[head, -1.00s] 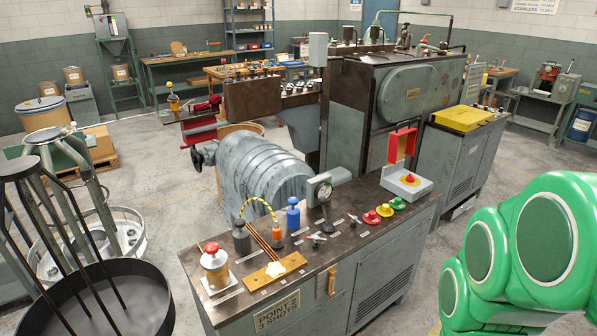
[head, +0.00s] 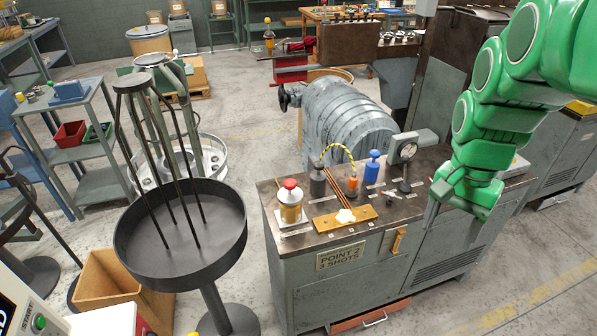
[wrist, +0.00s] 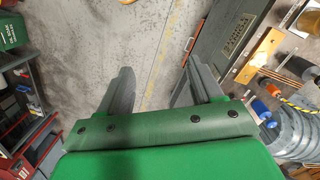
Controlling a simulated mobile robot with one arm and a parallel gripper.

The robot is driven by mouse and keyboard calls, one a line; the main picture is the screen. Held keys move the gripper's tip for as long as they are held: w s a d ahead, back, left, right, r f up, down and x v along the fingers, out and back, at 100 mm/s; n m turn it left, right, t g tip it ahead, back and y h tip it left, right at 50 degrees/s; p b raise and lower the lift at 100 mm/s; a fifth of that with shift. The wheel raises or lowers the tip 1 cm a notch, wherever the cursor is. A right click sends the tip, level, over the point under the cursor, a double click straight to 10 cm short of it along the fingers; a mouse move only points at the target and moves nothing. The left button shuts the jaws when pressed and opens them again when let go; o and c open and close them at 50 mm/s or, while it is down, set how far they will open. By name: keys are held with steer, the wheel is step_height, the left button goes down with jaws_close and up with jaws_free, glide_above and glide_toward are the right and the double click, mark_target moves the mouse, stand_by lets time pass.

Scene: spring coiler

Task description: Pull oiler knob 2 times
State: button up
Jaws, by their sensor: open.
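The oiler (head: 290,207) is a small amber jar with a pale metal top and a red knob (head: 290,184). It stands upright on a plate at the front left corner of the grey cabinet's dark top (head: 415,205). A sign (head: 341,257) on the cabinet front below reads "POINT 2 3 SHOTS". My gripper (wrist: 162,85) is open and empty, with floor showing between its fingers in the wrist view. In the head view my green arm reaches over the right part of the cabinet, clear of the oiler; its fingers are mostly hidden there.
A black round tray stand (head: 180,240) is left of the cabinet, with a floor gap between.

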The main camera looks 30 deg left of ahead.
steer(key=w+a+m, duration=0.2)
steer(key=w+a, duration=0.6)
steer(key=a, duration=0.1)
steer(key=m+t, duration=0.1)
steer(key=m, duration=0.3)
glide_above(290, 181)
step_height(290, 181, down, 10)
steer(key=shift+r, duration=0.2)
steer(key=shift+f, duration=3.85)
jaws_close()
